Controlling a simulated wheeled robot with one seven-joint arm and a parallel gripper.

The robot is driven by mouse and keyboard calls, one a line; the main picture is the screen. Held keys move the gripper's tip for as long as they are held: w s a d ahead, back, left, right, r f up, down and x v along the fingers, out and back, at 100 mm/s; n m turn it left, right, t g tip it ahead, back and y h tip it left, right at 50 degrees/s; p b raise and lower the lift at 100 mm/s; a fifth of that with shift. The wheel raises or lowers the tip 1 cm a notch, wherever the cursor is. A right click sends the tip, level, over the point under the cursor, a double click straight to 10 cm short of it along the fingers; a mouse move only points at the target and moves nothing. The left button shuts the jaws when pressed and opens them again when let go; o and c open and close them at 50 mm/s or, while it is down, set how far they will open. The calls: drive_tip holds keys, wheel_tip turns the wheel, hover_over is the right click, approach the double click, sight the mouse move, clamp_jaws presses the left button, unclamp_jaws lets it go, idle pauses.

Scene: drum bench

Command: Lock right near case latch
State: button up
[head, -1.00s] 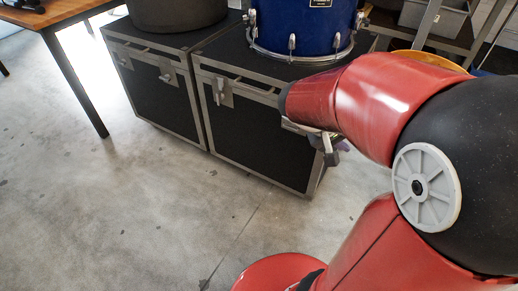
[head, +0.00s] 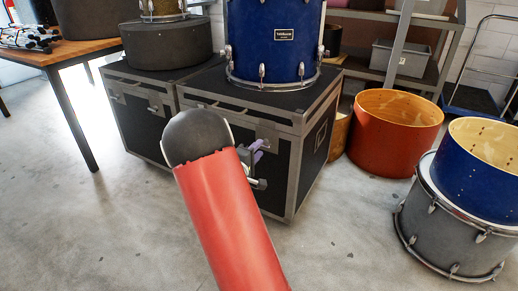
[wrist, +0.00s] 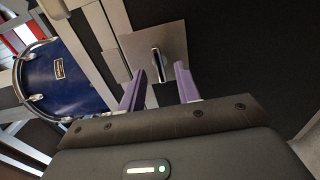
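The right case (head: 310,120) is black with metal edges and carries a blue drum on top. Its right near latch, a metal plate with a small upright handle, shows in the wrist view (wrist: 158,63); in the head view the plate (head: 267,132) is partly hidden by my gripper. My gripper (wrist: 160,88) is open, with its two purple fingers apart and pointing at the latch. The handle lies between the finger lines, just beyond the tips; I cannot tell if they touch. In the head view the purple fingers (head: 258,150) are at the case's front face.
The left case (head: 138,122) stands against the right one, with a round dark case (head: 170,45) on it. The blue drum (head: 275,45) stands on the right case. An orange drum (head: 395,140) and a grey drum (head: 440,235) stand at right. The floor in front is clear.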

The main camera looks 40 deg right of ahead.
drive_tip(key=shift+x, duration=1.45)
clamp_jaws()
drive_tip(key=shift+n, duration=0.3)
drive_tip(key=shift+a+n+p, duration=0.1)
drive_tip(key=shift+n+p, duration=2.35)
drive_tip(key=shift+n, duration=5.75)
